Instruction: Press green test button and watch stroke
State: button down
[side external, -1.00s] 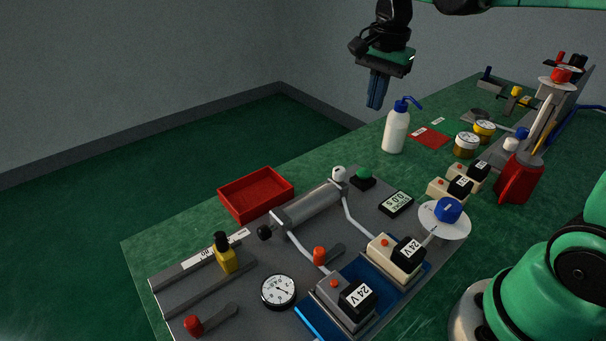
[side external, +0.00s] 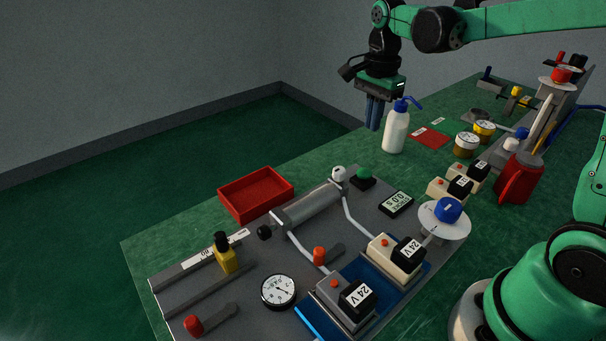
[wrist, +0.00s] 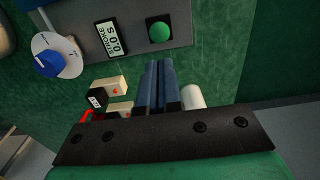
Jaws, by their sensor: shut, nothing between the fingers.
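The green test button (side external: 364,173) sits on a black base at the back edge of the grey press plate (side external: 330,245). It also shows in the wrist view (wrist: 159,32), ahead of my fingers. My gripper (side external: 374,128) is shut and empty, pointing down above and behind the button, apart from it. Its blue fingers lie together in the wrist view (wrist: 160,64). The stroke display (side external: 396,203) beside the button reads 0.0 s. The grey cylinder (side external: 308,207) lies on the plate, with a dark round knob at its left end.
A white squeeze bottle (side external: 396,130) with a blue top stands just right of my gripper. A red tray (side external: 256,193) lies left of the cylinder. A blue knob on a white disc (side external: 446,213) and two 24 V valve blocks (side external: 397,257) stand nearer. Bare floor lies behind the bench.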

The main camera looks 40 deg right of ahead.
aim_at(365, 170)
notch_tip(365, 170, down, 9)
jog(key=shift+f, duration=0.1)
dwell(0.5)
